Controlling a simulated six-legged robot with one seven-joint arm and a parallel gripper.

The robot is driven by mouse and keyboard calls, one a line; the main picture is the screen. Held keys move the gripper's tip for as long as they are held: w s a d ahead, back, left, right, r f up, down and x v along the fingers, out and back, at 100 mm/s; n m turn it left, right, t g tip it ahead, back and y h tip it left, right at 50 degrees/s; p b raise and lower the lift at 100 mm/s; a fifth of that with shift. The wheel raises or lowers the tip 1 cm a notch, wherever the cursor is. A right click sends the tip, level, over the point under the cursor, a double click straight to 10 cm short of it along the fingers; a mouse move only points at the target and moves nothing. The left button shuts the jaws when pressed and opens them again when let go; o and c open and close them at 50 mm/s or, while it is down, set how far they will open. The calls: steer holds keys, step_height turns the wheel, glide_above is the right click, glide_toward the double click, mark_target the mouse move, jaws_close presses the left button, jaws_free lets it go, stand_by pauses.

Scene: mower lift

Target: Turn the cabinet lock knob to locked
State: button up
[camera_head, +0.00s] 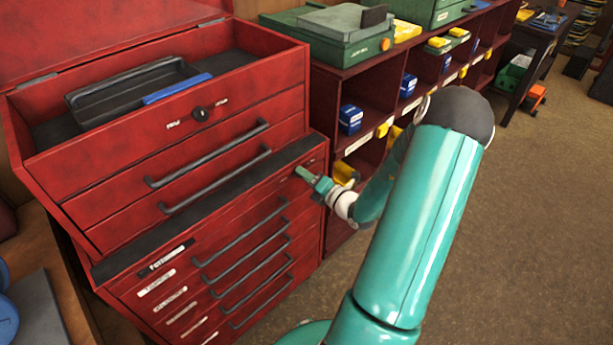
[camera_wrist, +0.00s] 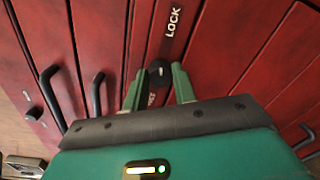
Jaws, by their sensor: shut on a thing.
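The red tool cabinet (camera_head: 232,262) stands at the left in the head view, with several drawers and dark handles. My gripper (camera_head: 306,175) is at the upper right of its lower front. In the wrist view my green fingers (camera_wrist: 157,84) are on either side of a small dark lock knob (camera_wrist: 158,69), shut on it. The knob sits on a dark strip with a white "LOCK" label (camera_wrist: 173,22) at its upper end. A second label at the strip's lower end is partly hidden. A small light mark shows on the knob; its exact pointing is hard to tell.
The open upper chest (camera_head: 150,150) holds a dark tray (camera_head: 135,85) and has its own round knob (camera_head: 200,113). Shelving (camera_head: 340,90) with green cases and blue and yellow boxes stands to the right. The brown floor (camera_head: 530,220) at right is clear.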

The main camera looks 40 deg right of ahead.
steer(key=shift+m, duration=1.2)
steer(key=o, duration=1)
steer(key=shift+s, duration=0.1)
steer(key=s, duration=1.3)
steer(key=shift+s+d+r, duration=0.25)
steer(key=shift+s+r, duration=0.1)
